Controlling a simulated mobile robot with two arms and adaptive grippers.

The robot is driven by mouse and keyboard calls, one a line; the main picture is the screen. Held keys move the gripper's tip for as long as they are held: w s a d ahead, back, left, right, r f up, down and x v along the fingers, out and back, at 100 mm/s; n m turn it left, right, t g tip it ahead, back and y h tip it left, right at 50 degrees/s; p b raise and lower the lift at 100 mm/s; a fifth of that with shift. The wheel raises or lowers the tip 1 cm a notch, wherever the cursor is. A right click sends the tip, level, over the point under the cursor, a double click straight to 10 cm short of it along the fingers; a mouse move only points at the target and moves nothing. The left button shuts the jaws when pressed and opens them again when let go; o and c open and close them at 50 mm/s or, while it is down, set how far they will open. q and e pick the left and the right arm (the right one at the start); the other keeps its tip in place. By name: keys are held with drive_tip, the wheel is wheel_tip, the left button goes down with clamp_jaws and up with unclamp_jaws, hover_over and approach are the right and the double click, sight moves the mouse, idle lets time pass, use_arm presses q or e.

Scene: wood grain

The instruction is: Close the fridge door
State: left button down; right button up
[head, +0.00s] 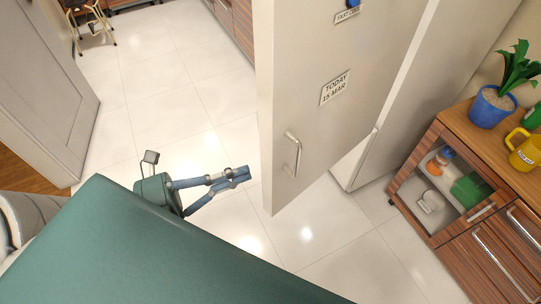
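The pale fridge door (310,50) stands open in the middle of the head view, swung out from the fridge body (410,120) to its right. A vertical metal handle (294,152) is on the door face, near its lower edge. My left gripper (244,175) is to the left of the door, with its fingertips together, pointing right towards the door. It looks empty, and a small gap shows between its tips and the door edge. My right gripper is not in view.
A wooden cabinet (460,222) stands at the right, with a blue plant pot (490,107) and a yellow mug (524,152) on top. A grey door (50,90) is at the left, and a stool (90,22) stands at the back. The tiled floor (170,75) between is clear.

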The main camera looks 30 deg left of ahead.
sight(270, 146)
use_arm(q)
drive_tip(key=b+x, duration=0.3)
drive_tip(key=x, duration=0.7)
drive_tip(key=a, duration=0.1)
drive_tip(key=w+a+p, duration=0.1)
drive_tip(key=a+p, duration=0.1)
drive_tip(key=shift+w+a+r, duration=0.15)
drive_tip(key=shift+w+a, duration=0.1)
drive_tip(key=shift+a, duration=0.05)
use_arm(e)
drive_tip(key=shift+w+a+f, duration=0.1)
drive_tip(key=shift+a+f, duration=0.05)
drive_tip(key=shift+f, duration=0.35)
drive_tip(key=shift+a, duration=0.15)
